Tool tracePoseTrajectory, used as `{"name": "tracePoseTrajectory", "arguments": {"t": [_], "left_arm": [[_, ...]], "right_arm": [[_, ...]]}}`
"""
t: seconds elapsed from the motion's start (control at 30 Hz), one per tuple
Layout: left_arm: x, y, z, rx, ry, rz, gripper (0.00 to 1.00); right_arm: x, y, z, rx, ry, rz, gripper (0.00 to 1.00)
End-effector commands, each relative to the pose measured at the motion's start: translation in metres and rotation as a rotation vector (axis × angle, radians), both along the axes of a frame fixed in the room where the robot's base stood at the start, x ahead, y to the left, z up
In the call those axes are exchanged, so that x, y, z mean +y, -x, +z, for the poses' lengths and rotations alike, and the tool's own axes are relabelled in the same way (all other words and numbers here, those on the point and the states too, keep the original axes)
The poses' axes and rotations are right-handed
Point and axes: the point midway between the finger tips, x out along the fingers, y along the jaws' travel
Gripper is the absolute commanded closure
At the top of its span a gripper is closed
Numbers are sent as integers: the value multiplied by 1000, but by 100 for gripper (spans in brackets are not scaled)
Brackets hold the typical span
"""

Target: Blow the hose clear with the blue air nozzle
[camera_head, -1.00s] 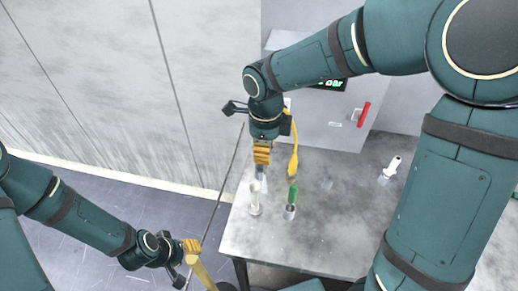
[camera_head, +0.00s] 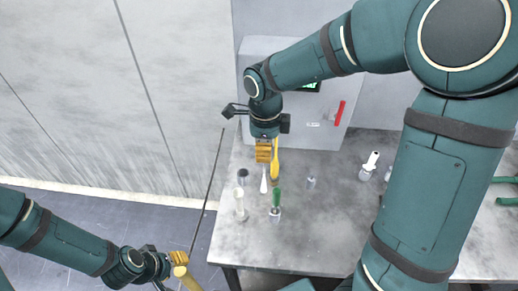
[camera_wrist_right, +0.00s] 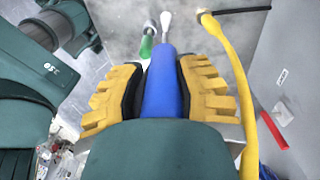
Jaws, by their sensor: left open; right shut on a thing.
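My right gripper (camera_head: 263,152) is shut on the blue air nozzle (camera_wrist_right: 165,85) and holds it tip-down above the table. The nozzle's white tip (camera_head: 263,182) shows below the fingers; its blue body is hidden there in the head view. The yellow hose (camera_head: 276,158) hangs close beside the right gripper. In the right wrist view the hose (camera_wrist_right: 232,62) runs along the right, with its end near the top, apart from the nozzle. My left gripper (camera_head: 180,264) is open at the lower left, away from the table; its fingers show only partly.
A white holder (camera_head: 240,210) and a green-handled tool (camera_head: 276,197) in a small cup stand on the grey table (camera_head: 325,235). A white nozzle-shaped piece (camera_head: 371,162) stands farther right. A grey cabinet (camera_head: 318,134) with a red handle (camera_head: 340,112) is behind.

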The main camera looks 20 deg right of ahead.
Motion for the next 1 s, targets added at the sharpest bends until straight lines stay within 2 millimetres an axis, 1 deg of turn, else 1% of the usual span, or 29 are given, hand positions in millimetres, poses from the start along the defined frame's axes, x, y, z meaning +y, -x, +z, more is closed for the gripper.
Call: {"name": "tracePoseTrajectory", "arguments": {"t": [1.0], "left_arm": [[0,0,3,0,0,-1,53]], "right_arm": [[-56,-3,-3,0,0,-3,100]]}}
